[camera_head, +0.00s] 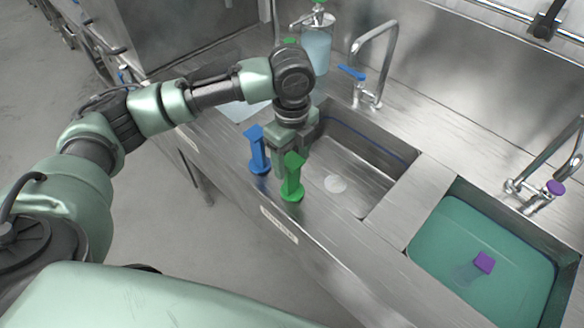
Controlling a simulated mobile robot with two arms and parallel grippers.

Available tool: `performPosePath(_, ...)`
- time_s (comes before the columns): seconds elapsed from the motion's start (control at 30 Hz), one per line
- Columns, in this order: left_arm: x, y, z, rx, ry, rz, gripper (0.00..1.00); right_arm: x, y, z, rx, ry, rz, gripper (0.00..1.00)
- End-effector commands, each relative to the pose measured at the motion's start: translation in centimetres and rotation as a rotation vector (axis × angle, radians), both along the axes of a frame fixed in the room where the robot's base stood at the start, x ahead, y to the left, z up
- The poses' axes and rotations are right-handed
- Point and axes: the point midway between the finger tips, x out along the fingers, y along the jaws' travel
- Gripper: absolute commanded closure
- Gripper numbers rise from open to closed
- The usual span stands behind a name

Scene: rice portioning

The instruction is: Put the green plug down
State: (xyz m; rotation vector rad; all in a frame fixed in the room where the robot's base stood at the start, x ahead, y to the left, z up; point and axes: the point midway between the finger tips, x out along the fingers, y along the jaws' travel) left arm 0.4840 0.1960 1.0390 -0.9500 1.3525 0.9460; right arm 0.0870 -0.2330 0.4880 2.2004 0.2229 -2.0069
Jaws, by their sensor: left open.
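The green plug (292,183) stands upright on the front rim of the steel counter, beside the middle sink. My left gripper (287,158) points down right at the plug's top and is open. I cannot tell whether its fingers still touch the plug. The plug's base rests on the metal. My right gripper is not in view.
A blue plug (257,150) stands close by on the left. The middle sink (378,163) is empty; the right sink (451,221) holds greenish water and a purple plug (484,262). Taps (385,30) and a soap bottle (317,48) stand behind.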

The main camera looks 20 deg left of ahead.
Motion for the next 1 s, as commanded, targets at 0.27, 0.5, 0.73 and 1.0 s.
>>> performPosePath(0.27, 0.1, -0.1, 5.8, -0.002, -0.003, -0.002, 0.38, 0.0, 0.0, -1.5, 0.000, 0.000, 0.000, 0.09)
performPosePath(0.5, 0.0, 0.0, 8.3, 0.000, -0.001, 0.001, 0.38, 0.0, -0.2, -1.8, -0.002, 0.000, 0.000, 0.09)
performPosePath(0.73, 0.0, 0.0, 8.6, -0.001, 0.001, 0.000, 0.38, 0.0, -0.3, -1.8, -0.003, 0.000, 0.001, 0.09)
performPosePath(1.0, 0.0, 0.0, 8.5, -0.001, 0.001, 0.000, 0.38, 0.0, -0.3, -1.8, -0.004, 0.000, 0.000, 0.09)
